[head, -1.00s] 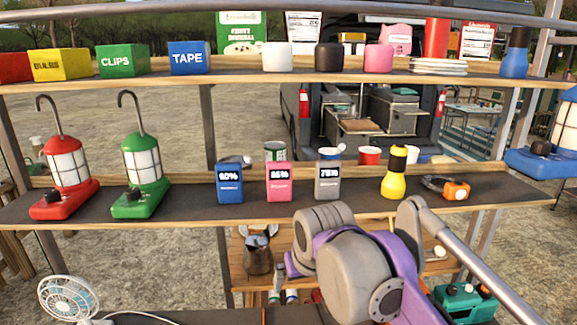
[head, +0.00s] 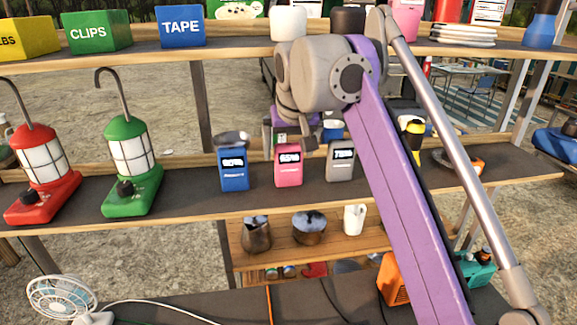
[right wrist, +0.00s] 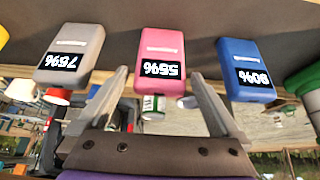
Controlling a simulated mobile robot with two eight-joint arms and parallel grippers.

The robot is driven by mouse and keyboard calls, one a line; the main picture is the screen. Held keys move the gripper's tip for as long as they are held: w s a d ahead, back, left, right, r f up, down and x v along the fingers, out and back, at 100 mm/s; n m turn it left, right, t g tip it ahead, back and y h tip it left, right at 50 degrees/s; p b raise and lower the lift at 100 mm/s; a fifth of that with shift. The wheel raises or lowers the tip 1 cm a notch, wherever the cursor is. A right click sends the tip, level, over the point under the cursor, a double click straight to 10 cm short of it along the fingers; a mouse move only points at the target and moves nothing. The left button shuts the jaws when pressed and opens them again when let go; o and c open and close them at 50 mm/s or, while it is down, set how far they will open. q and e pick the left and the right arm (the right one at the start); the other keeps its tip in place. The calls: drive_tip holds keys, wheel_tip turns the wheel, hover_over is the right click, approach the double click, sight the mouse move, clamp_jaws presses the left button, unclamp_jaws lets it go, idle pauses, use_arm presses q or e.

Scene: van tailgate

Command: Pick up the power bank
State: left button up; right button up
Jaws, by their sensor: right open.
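Three power banks stand upright in a row on the middle shelf: a blue one (head: 233,168), a pink one (head: 289,165) and a grey one (head: 340,161), each with a lit percentage display. In the right wrist view, which is upside down, the pink power bank (right wrist: 165,50) lies just ahead of my right gripper (right wrist: 160,75), roughly centred between its open fingers. The grey (right wrist: 70,52) and blue (right wrist: 245,68) ones lie outside the fingers. In the head view my right gripper (head: 290,137) is partly hidden by my arm. My left gripper is not in view.
Red (head: 42,172) and green (head: 130,165) lanterns stand left on the same shelf. A yellow and black flashlight (head: 412,138) is partly behind my arm.

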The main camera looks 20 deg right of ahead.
drive_tip(key=shift+x, duration=1.15)
drive_tip(key=shift+s, duration=0.1)
drive_tip(key=c, duration=1.5)
